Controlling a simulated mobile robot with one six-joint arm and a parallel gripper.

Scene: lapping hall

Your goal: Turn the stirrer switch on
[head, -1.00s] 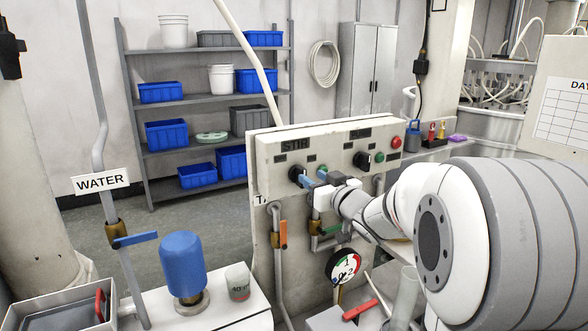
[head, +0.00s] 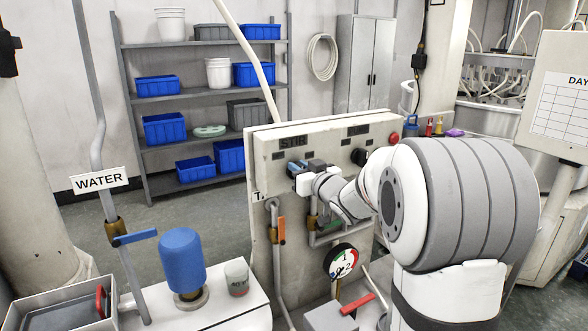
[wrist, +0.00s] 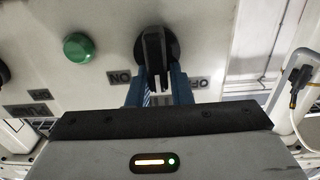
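The stirrer switch is a black rotary knob (wrist: 155,50) on the panel under the STIR plate (head: 292,142). In the wrist view its bar stands upright in the picture between the upside-down ON label (wrist: 119,77) and OFF label (wrist: 198,83). My gripper (wrist: 160,92) is at the knob, with one blue finger on each side of the bar. The fingers look apart, but contact with the bar is hard to judge. In the head view my gripper (head: 296,168) covers most of the knob.
A green button (wrist: 78,47) sits beside the knob. Farther right on the panel (head: 262,165) are a second black knob (head: 359,157) and a red button (head: 393,138). Below are an orange-handled valve (head: 281,229) and a gauge (head: 343,262). A blue-handled water valve (head: 135,238) stands left.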

